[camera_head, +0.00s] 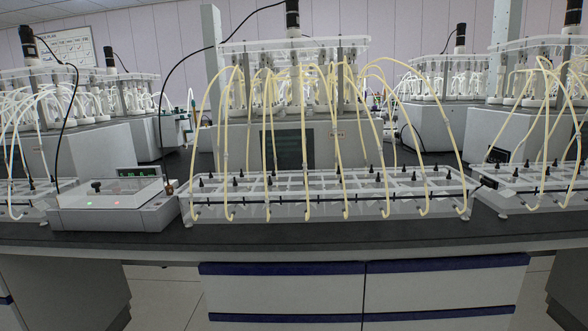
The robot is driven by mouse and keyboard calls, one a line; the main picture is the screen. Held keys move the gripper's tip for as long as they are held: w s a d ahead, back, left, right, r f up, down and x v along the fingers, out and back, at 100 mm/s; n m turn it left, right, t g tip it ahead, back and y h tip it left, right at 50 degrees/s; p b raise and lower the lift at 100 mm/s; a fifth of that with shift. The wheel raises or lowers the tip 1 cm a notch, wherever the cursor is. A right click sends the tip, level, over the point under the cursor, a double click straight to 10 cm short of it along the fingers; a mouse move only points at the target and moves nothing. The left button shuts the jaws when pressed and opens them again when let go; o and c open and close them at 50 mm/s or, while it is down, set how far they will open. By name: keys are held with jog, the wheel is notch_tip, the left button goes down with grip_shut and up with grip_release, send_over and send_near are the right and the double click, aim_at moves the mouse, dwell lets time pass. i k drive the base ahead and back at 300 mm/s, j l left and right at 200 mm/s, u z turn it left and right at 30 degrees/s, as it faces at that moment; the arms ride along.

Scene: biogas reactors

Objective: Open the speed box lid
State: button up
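The speed box (112,216) is a low, light grey box on the dark bench top at the left. A clear lid (125,190) lies over its top and looks closed. A dark knob and small red and green lights show at the lid. A small dark display with green marks stands at the box's back edge. My gripper is not in view, so I cannot tell whether it is open or shut.
A long white rack (330,200) with yellow tubes stands close right of the box. A thin black cable (163,125) comes down by the box's back right corner. Another tube rack (25,195) is at its left. The front bench edge (300,240) is bare.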

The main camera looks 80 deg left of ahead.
aim_at(77, 197)
jog(key=u, duration=3.4)
